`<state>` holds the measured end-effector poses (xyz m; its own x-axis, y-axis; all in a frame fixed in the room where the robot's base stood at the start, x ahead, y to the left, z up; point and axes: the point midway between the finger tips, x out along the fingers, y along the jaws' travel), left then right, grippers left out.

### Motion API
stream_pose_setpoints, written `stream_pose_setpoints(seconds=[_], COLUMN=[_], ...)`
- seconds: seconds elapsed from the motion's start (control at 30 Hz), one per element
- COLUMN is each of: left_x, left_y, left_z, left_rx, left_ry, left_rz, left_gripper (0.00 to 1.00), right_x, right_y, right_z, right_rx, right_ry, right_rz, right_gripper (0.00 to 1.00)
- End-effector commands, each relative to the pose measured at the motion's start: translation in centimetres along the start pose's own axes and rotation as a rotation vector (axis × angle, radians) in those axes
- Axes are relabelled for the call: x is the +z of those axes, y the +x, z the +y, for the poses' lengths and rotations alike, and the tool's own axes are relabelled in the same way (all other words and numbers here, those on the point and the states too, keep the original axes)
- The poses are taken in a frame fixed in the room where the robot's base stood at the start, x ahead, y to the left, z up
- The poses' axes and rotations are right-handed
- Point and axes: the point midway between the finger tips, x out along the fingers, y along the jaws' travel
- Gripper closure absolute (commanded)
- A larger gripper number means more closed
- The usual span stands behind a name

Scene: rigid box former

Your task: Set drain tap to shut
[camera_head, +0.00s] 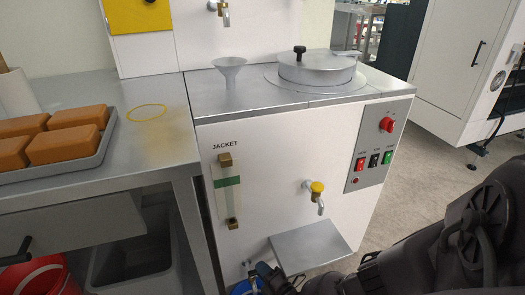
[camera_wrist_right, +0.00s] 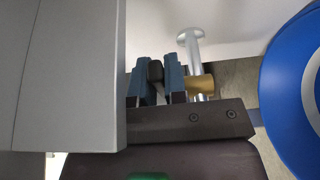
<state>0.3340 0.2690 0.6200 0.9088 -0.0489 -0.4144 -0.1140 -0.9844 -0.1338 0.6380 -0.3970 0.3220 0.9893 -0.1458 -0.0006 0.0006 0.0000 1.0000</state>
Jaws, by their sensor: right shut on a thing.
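The drain tap shows in the right wrist view as a silver stem with a round end and a brass collar (camera_wrist_right: 200,85). In the head view a small pale part of it (camera_head: 248,265) shows low on the machine's front, beside the fingers. My right gripper (camera_head: 263,272) is down there, its arm coming in from the lower right. In the right wrist view its blue fingers (camera_wrist_right: 159,82) are shut on a dark narrow piece beside the collar, apparently the tap's handle. Most of the handle is hidden between the fingers. My left gripper is not in view.
A blue round container (camera_head: 241,288) is close by; it fills the right of the wrist view (camera_wrist_right: 296,80). A metal shelf (camera_head: 310,245) juts out above my right gripper, below a yellow-capped tap (camera_head: 318,188). A steel table (camera_head: 150,165) stands left.

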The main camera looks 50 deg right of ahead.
Motion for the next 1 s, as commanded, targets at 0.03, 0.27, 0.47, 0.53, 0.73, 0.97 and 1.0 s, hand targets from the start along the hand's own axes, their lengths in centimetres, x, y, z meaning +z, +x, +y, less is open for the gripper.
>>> stream_pose_setpoints(seconds=[0.03, 0.27, 0.47, 0.53, 0.73, 0.97, 1.0], left_x=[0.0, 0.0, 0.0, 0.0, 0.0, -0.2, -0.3], left_y=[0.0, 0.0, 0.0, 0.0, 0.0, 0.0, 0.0], left_z=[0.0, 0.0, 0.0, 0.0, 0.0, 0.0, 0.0], left_rx=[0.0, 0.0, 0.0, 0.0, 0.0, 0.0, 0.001], left_ry=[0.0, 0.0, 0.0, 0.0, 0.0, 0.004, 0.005], left_rz=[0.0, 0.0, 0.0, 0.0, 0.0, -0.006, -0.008], left_gripper=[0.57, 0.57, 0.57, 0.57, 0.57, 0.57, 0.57], right_x=[0.1, 0.1, 0.1, 0.1, 0.0, 0.0, 0.1], right_y=[0.1, 0.1, 0.2, 0.1, 0.0, -1.9, -2.6], right_z=[0.1, 0.1, 0.1, 0.1, 0.1, 0.1, 0.1], right_rx=[0.001, 0.002, 0.002, 0.002, 0.001, 0.0, 0.0], right_ry=[-0.002, -0.001, -0.001, -0.001, -0.001, 0.001, 0.001], right_rz=[0.004, 0.007, 0.006, 0.007, 0.007, 0.007, 0.007], right_gripper=[1.0, 1.0, 0.77, 0.77, 0.77, 0.77, 0.77])
